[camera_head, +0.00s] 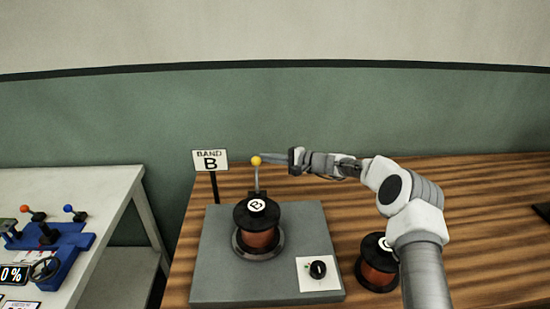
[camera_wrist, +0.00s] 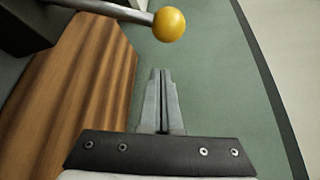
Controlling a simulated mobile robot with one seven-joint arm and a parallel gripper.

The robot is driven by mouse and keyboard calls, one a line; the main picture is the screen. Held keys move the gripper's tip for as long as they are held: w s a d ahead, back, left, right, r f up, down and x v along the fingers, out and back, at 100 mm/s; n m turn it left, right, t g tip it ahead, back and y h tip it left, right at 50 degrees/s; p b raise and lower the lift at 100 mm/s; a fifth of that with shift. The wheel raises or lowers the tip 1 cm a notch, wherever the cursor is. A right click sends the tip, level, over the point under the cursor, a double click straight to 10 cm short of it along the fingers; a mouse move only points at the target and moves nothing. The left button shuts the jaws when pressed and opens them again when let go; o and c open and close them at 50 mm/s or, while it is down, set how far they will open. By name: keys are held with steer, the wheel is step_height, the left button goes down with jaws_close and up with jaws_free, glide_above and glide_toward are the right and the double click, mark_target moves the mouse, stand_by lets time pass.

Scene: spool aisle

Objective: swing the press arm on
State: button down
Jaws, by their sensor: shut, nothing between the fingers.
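The press arm is a thin grey rod (camera_head: 257,180) with a yellow ball (camera_head: 256,160) on its end, standing up behind a black-capped spool (camera_head: 257,226) marked B. The spool sits on a grey base plate (camera_head: 212,270). In the wrist view the ball (camera_wrist: 169,24) and rod (camera_wrist: 112,9) show beyond my fingertips. My gripper (camera_head: 266,158) is shut and empty, its fingers pointing left at the ball's right side. In the wrist view a gap shows between the fingertips (camera_wrist: 158,72) and the ball.
A white panel with a black knob (camera_head: 318,270) lies on the base plate's front right. A second spool (camera_head: 377,262) stands on the wooden table (camera_head: 480,215), partly behind my arm. A "BAND B" sign (camera_head: 210,160) stands behind. A white table (camera_head: 70,195) with blue equipment is left.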

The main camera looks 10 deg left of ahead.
steer(key=shift+s+d+r+p, duration=0.15)
steer(key=shift+s+r, duration=0.15)
steer(key=shift+s, duration=0.45)
steer(key=shift+s+a+r+p, duration=0.15)
steer(key=shift+s+r, duration=0.1)
steer(key=shift+s, duration=0.45)
steer(key=shift+d, duration=0.1)
steer(key=shift+s+b, duration=0.15)
steer(key=shift+b, duration=0.45)
